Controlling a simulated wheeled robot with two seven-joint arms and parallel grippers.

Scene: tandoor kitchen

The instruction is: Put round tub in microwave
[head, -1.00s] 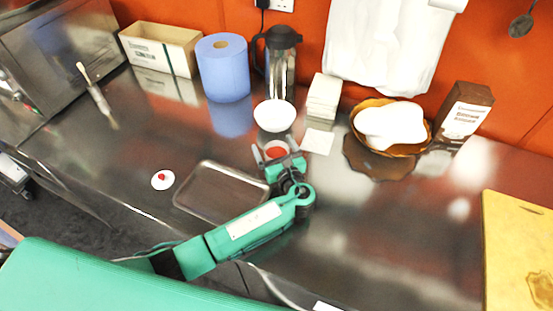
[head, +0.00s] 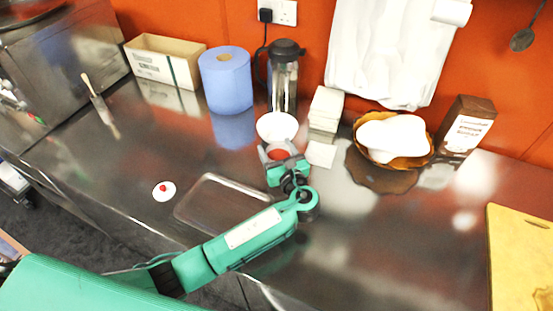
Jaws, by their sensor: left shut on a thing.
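A small round tub (head: 278,154) with a red top or contents sits between the fingers of my left gripper (head: 279,157). The gripper is shut on it, just in front of a white bowl (head: 277,125). The fingers hide part of the tub, and I cannot tell whether it touches the counter. A steel box-shaped appliance (head: 75,50), perhaps the microwave, stands at the back left. It is cut off by the picture edge, and I cannot tell whether its door is open. My right gripper is not in view.
A clear tray (head: 205,205) lies left of my left forearm, near a white disc with a red spot (head: 164,191). Behind stand a blue roll (head: 226,82), a French press (head: 285,75) and a cardboard box (head: 165,62). A brush (head: 97,98) lies before the appliance.

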